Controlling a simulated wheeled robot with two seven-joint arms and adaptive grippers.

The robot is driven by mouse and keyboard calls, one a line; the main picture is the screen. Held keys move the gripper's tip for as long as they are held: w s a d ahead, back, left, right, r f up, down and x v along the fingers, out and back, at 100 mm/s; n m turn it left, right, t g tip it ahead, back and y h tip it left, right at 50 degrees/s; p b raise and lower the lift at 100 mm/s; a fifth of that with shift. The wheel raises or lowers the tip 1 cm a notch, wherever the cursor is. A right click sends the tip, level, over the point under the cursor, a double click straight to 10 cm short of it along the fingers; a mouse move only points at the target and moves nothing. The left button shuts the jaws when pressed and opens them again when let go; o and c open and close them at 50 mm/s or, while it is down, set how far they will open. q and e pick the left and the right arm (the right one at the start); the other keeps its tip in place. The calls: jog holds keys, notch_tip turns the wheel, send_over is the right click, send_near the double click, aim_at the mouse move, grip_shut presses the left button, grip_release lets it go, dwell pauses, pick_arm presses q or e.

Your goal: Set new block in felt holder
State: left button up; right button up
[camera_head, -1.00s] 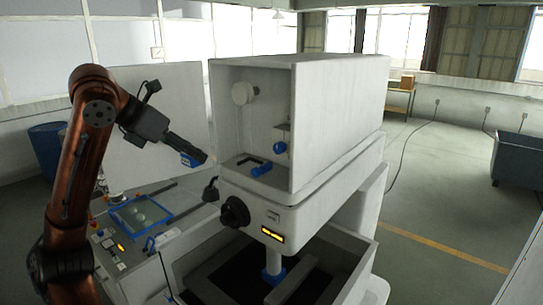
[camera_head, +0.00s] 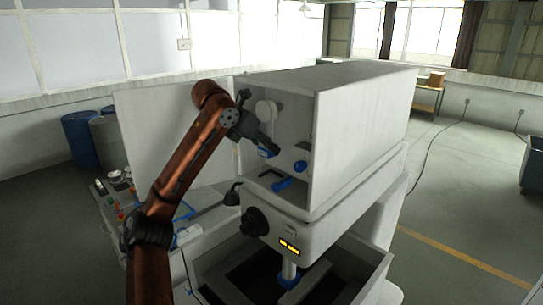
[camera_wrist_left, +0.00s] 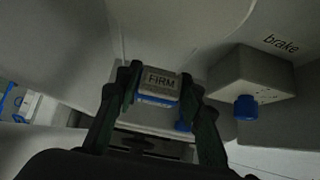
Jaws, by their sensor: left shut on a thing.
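My left gripper (camera_head: 262,146) is at the open front of the white machine head (camera_head: 360,110). In the left wrist view its two dark fingers (camera_wrist_left: 155,92) are shut on a grey block with a blue lower edge, marked FIRM (camera_wrist_left: 160,82). A blue part (camera_head: 286,183) lies low in the compartment. I cannot tell for certain which part is the felt holder. My right gripper is not in view.
A grey box with a blue knob (camera_wrist_left: 246,107), under the word brake, is right of the block in the wrist view. A white roller (camera_head: 267,109) sits above the gripper. The compartment's side wall (camera_head: 328,150) bounds it on the right. A black knob (camera_head: 254,222) juts out below.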

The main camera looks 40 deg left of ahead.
aim_at(270, 155)
pick_arm(q)
jog(key=f, duration=0.1)
jog(key=w+f, duration=0.2)
jog(key=shift+f+p, duration=0.3)
jog(key=shift+f, duration=0.1)
jog(key=f, duration=0.2)
jog(key=shift+w+d+f, duration=0.15)
jog(key=shift+w+f, duration=0.05)
jog(key=shift+f, duration=0.2)
jog(key=shift+f+p, duration=0.2)
jog(key=shift+p, duration=0.35)
jog(key=shift+f, duration=0.1)
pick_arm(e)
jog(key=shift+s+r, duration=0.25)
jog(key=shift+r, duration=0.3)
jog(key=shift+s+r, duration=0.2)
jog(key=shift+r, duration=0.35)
pick_arm(q)
jog(key=shift+w+f, duration=0.1)
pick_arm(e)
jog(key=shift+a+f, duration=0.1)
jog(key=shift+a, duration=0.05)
